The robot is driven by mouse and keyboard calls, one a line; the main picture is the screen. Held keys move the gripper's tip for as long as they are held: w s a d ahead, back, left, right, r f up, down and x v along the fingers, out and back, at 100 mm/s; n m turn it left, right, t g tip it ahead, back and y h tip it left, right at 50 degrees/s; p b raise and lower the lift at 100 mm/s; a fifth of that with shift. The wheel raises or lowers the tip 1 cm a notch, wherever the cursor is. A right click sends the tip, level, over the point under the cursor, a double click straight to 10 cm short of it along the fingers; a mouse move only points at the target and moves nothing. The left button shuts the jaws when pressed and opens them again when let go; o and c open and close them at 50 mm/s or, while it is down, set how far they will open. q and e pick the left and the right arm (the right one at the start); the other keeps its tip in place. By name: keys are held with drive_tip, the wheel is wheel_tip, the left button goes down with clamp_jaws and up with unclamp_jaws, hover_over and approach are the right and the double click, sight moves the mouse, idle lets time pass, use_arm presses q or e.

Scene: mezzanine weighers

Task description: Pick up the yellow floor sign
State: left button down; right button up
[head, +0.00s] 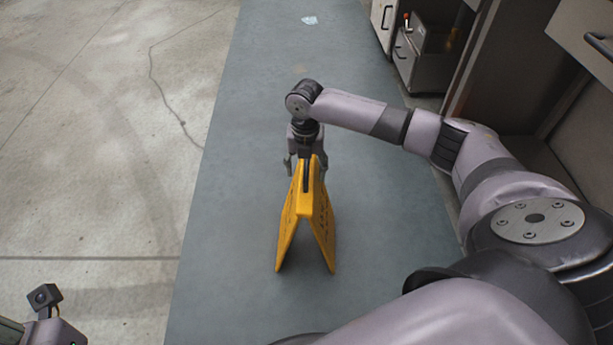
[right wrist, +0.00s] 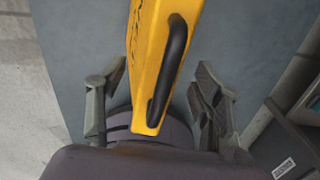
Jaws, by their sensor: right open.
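The yellow floor sign (head: 306,215) stands upright, legs spread like a tent, on the grey-blue floor strip. My right gripper (head: 306,170) is at the sign's top, open, with a finger on either side of it. In the right wrist view the sign's yellow top (right wrist: 158,70) with its black handle (right wrist: 168,75) lies between the two spread fingers of my right gripper (right wrist: 158,105), with gaps on both sides. Part of my left arm shows at the bottom left of the head view; its gripper fingers are not visible.
The grey-blue floor strip (head: 250,130) is clear around the sign, apart from a small pale scrap (head: 310,20) far ahead. Bare concrete (head: 90,130) lies to the left. Cabinets (head: 408,60) stand along the right.

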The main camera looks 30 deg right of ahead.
wheel_tip(320, 180, down, 4)
drive_tip(key=shift+d+r+b, duration=0.1)
drive_tip(key=shift+d+b, duration=0.05)
drive_tip(key=shift+b, duration=0.75)
drive_tip(key=shift+c, duration=0.5)
clamp_jaws()
drive_tip(key=shift+r, duration=0.1)
